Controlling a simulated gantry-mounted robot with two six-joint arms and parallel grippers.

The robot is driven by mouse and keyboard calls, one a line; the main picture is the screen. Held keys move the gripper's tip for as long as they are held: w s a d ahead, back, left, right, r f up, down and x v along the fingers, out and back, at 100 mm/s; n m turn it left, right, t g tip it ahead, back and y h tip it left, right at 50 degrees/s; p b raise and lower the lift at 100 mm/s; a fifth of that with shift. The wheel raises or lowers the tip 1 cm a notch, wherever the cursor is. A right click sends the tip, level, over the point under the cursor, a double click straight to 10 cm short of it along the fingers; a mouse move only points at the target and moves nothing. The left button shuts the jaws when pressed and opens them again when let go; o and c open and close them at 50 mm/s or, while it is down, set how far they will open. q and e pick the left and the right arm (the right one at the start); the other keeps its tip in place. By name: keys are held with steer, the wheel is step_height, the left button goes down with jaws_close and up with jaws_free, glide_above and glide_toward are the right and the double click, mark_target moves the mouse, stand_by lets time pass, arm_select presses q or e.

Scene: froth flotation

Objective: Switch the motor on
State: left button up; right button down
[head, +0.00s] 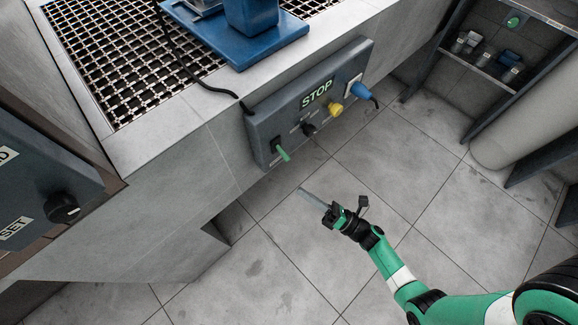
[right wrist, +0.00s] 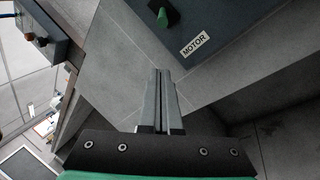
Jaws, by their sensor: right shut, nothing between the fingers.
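A grey control box (head: 262,121) with a STOP label is fixed to the bench's side. A green lever (head: 283,154) sticks out at its near left end. In the right wrist view a green-tipped dark switch (right wrist: 164,15) sits on a dark panel (right wrist: 225,22) near a MOTOR label (right wrist: 195,43). I cannot tell for sure that this is the same lever. My right gripper (head: 303,192) is below and right of the lever, apart from it. Its fingers (right wrist: 160,80) are together, empty, and point toward the panel. My left gripper is not in view.
The box also carries a black knob (head: 309,129), a yellow knob (head: 336,109) and a blue plug (head: 353,87) with a cable. Another panel (head: 40,160) with a SET knob (head: 63,208) is at the left. Shelves (head: 480,65) stand at right; the tiled floor (head: 430,170) is clear.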

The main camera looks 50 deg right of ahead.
mark_target(283, 153)
steer(key=b+x, duration=0.2)
steer(key=x, duration=0.8)
steer(key=d+r, duration=0.1)
steer(key=s+d+r, duration=0.1)
steer(key=d, duration=0.1)
steer(key=shift+s, duration=0.1)
